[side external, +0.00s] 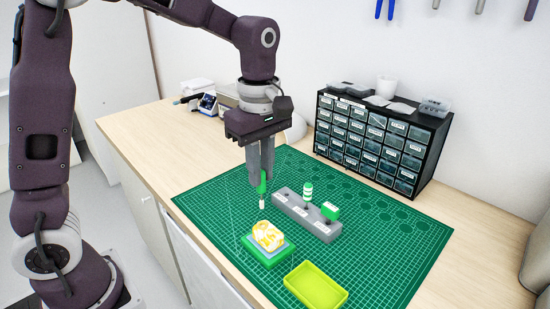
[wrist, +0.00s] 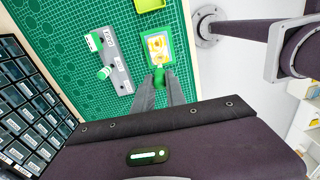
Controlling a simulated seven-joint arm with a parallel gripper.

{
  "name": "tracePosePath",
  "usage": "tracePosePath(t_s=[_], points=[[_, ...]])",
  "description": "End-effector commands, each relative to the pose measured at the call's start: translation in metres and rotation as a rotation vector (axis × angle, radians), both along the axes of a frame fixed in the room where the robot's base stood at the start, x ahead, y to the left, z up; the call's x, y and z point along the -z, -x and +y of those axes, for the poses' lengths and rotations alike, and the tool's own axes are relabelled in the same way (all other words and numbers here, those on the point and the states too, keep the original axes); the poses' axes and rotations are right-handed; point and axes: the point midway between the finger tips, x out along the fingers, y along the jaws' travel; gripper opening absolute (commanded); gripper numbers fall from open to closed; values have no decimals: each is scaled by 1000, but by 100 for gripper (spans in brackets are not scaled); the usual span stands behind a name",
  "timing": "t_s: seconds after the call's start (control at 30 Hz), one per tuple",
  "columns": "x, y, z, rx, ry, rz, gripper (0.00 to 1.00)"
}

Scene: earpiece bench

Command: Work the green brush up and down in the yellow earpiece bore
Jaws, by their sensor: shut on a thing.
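My gripper (side external: 261,181) is shut on the green brush (side external: 262,187), which hangs upright with its pale tip pointing down. In the wrist view the brush (wrist: 158,77) shows between the fingertips. The yellow earpiece (side external: 267,235), patterned yellow and white, sits on a green and blue block (side external: 268,252) on the mat. It also shows in the wrist view (wrist: 157,45). In the side view the brush tip is above the earpiece and apart from it. The bore itself is too small to make out.
A grey rack (side external: 305,215) holds a green-and-white striped tool (side external: 308,191) and a green block-shaped handle (side external: 330,211). A yellow-green tray (side external: 316,286) lies at the mat's front. A black drawer cabinet (side external: 380,140) stands behind. The green mat (side external: 400,240) is clear on the right.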

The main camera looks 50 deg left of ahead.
Motion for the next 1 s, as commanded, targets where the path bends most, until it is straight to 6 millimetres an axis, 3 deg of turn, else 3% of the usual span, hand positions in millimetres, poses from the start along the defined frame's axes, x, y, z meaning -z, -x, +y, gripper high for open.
tracePosePath(t_s=[0.3,0.7,1.0], points=[[2,1,0,0,0,0,0],[39,0,0,0,0,1,0],[46,0,0,0,0,0,0]])
